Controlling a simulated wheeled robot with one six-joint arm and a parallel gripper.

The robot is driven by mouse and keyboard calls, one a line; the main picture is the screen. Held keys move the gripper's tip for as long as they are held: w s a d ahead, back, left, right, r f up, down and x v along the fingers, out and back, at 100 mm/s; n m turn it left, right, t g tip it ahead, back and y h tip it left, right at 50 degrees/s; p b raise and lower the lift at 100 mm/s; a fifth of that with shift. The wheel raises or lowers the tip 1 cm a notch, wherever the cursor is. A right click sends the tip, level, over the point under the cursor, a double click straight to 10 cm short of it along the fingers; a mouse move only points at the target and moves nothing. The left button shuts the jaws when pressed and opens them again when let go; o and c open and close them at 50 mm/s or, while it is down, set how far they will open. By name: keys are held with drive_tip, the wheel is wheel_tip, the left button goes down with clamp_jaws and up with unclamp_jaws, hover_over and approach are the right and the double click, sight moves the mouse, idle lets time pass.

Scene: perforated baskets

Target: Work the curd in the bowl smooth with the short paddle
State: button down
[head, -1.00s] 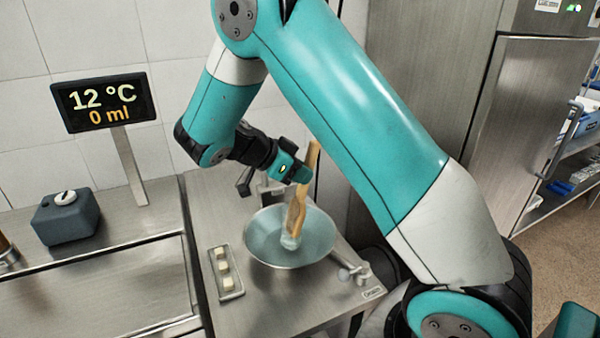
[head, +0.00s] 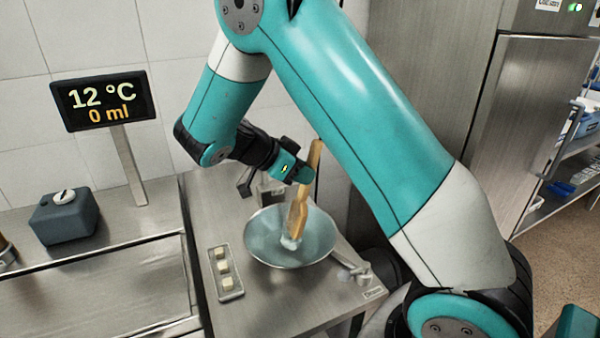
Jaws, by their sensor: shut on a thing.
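The bowl (head: 262,246) is a wide metal bowl on the steel worktop, with a pale blue-grey inside. My gripper (head: 303,175) is above the bowl's back right part, shut on the wooden short paddle (head: 298,210). The paddle stands nearly upright, its top end above the jaws and its lower end down in the bowl. A small whitish lump, seemingly the curd (head: 290,243), sits at the paddle's lower tip. I cannot tell how smooth it is.
A small tray (head: 236,294) with pale cubes lies left of the bowl. A metal fitting (head: 355,273) is at the bowl's right. Further left are a dark box (head: 64,218) and a display (head: 104,99) reading 12 °C and 0 ml. A steel cabinet (head: 430,80) stands behind.

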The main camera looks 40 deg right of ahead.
drive_tip(key=shift+w+d+f, duration=0.1)
drive_tip(key=shift+w+d, duration=0.15)
drive_tip(key=shift+w, duration=0.55)
drive_tip(key=shift+s+a+b, duration=0.25)
drive_tip(key=shift+s+b, duration=0.1)
drive_tip(key=shift+s, duration=0.5)
drive_tip(key=shift+w, duration=0.1)
drive_tip(key=shift+w+d+p, duration=0.25)
drive_tip(key=shift+w+p, duration=0.05)
drive_tip(key=shift+w, duration=0.45)
